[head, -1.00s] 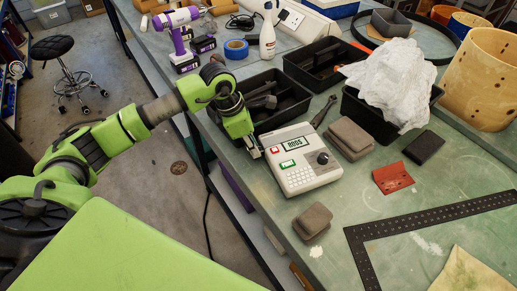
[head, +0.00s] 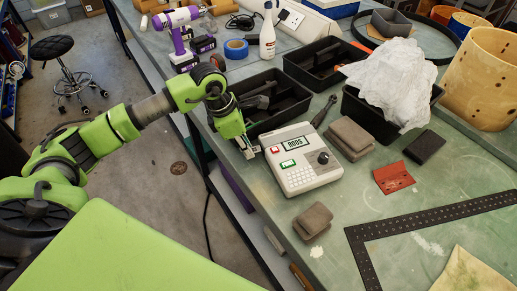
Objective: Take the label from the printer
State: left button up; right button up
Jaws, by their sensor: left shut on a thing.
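The label printer (head: 303,170) is a small white box with a green-lit display, a red button, a green button and a dark knob. It sits on the bench near its left edge. My left gripper (head: 249,153) is just left of the printer, pointing down at its left side. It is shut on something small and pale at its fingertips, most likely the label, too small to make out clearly. I cannot tell whether it is clear of the printer. My right gripper is not in view.
Black bins (head: 284,103) stand behind the printer. Grey blocks (head: 350,138) and a dark-handled tool (head: 325,110) lie to its right. Another grey block (head: 313,221), a red sheet (head: 393,177) and a black metal square (head: 430,216) lie nearer the front. The bench edge runs close under my left gripper.

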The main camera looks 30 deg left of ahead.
pick_arm(q)
jog(key=shift+s+a, duration=0.4)
jog(key=shift+a, duration=0.1)
jog(key=shift+r+p, duration=0.4)
jog(key=shift+r, duration=0.7)
dwell(0.6)
jog(key=shift+r+p, duration=1.3)
jog(key=shift+r, duration=1.1)
